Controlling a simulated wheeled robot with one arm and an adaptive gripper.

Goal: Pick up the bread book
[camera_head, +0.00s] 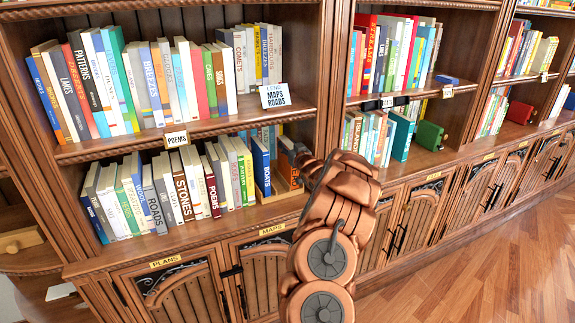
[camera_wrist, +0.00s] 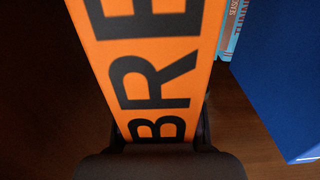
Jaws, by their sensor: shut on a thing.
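The bread book (camera_wrist: 155,70) fills the middle of the wrist view as an upright orange spine with large black letters "BRE"; the rest of the title is out of frame. My gripper (camera_wrist: 160,142) is shut on the lower part of this spine, with a dark finger at each side. In the head view my arm reaches into the lower shelf at the right end of the left bookcase section. There my gripper (camera_head: 302,172) is mostly hidden behind my arm, and an orange-brown book (camera_head: 287,158) shows beside it.
A large blue book (camera_wrist: 285,75) stands close on the right in the wrist view, with light blue spines (camera_wrist: 235,28) behind it. In the head view a blue book (camera_head: 261,168) stands left of my gripper. A shelf divider (camera_head: 325,90) rises to the right. Floor (camera_head: 480,250) is clear at right.

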